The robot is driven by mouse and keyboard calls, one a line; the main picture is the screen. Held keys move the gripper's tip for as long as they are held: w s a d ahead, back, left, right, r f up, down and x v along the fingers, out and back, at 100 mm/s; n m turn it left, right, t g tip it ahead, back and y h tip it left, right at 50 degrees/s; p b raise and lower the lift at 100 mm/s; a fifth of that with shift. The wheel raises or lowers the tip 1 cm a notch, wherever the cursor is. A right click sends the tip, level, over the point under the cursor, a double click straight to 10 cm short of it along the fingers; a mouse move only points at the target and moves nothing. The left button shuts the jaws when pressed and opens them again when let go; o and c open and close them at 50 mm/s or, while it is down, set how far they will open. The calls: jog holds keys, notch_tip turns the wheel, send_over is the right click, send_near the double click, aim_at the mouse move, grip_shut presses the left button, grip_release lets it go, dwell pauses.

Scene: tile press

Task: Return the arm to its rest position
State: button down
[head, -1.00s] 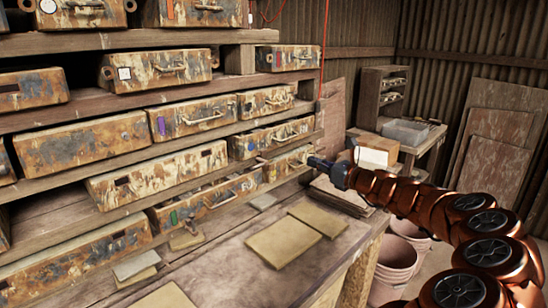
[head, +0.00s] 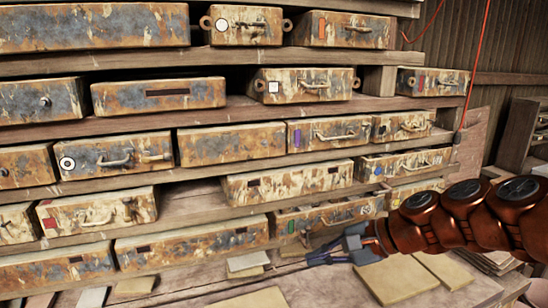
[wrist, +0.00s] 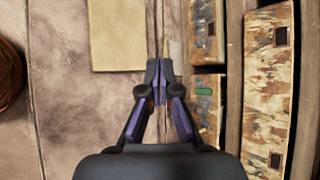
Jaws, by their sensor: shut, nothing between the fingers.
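My copper-coloured arm reaches in from the right of the head view. My gripper (head: 318,258), dark with bluish fingers, is at the lower middle, in front of the shelf's lowest rows and above the bench. In the wrist view my gripper (wrist: 160,78) has its fingertips together with nothing between them. The case with a green tag (head: 325,215) is just behind it in the head view. That green-tagged case (wrist: 207,100) is right of the fingers in the wrist view. The arm is extended, not folded; its base end is out of view.
Rusty cases, such as the white-tagged one (head: 303,84), fill the wooden shelves (head: 230,110). Flat tan tiles (head: 398,279) lie on the bench beneath the arm; one tile (wrist: 117,35) shows in the wrist view. A red cord (head: 477,65) hangs at the right.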

jog(key=s+f+n+g+h, duration=0.4)
jog(key=s+f+n, duration=0.25)
jog(key=s, duration=0.65)
jog(key=s+d+f+n+g+h, duration=0.1)
jog(key=s+d+f+n+h, duration=0.1)
jog(key=s, duration=0.5)
jog(key=s+d+f+n+g+h, duration=0.1)
jog(key=s+d+f+n+h, duration=0.1)
jog(key=s+d+f+h, duration=0.2)
jog(key=s+d, duration=0.3)
jog(key=shift+d+f, duration=0.2)
jog(key=shift+f, duration=0.05)
jog(key=c, duration=1.9)
grip_release()
